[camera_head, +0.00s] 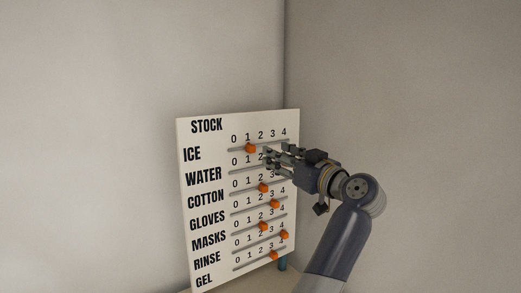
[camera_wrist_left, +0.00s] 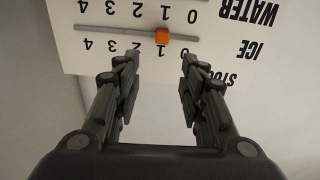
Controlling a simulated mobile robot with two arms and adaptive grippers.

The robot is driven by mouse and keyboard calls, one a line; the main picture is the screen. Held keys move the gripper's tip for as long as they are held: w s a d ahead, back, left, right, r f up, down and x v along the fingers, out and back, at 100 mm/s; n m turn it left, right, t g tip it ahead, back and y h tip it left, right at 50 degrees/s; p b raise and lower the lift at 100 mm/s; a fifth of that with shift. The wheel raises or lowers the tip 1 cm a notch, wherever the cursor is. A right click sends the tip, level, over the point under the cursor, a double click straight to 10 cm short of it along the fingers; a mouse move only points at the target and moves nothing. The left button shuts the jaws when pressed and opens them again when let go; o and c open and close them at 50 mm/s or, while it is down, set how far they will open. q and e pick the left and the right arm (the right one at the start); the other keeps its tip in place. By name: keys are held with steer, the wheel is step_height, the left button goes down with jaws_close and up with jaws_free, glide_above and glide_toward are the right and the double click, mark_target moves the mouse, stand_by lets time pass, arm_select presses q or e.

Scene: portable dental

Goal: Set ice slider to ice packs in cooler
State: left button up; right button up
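The white stock board (camera_head: 207,150) leans near the room corner with several labelled rows of slots. The orange ice slider (camera_head: 250,148) sits in the top slot, under the 1. It also shows in the left wrist view (camera_wrist_left: 162,36), where the board appears upside down, again by the 1. My left gripper (camera_head: 269,156) is in front of the board, right of the ice slider and slightly lower. In the wrist view its fingers (camera_wrist_left: 158,78) are open and empty, with the slider beyond the gap between them. No cooler or ice packs show. My right gripper is not in view.
Lower rows hold other orange sliders, such as the cotton slider (camera_head: 263,187) and gloves slider (camera_head: 275,204). My gripper hides part of the water row. Bare walls stand behind the board. A small blue object (camera_head: 283,263) is at its lower right.

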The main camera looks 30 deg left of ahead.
mark_target(253, 146)
arm_select(q)
steer(key=shift+g+h, duration=0.3)
steer(key=shift+h, duration=0.1)
steer(key=p+x, duration=0.2)
steer(key=x, duration=0.7)
steer(key=shift+a+r+p, duration=0.1)
steer(key=shift+a+p, duration=0.05)
steer(key=shift+p, duration=0.15)
steer(key=shift+w+a, duration=0.3)
steer(key=shift+a, duration=0.35)
jaws_close()
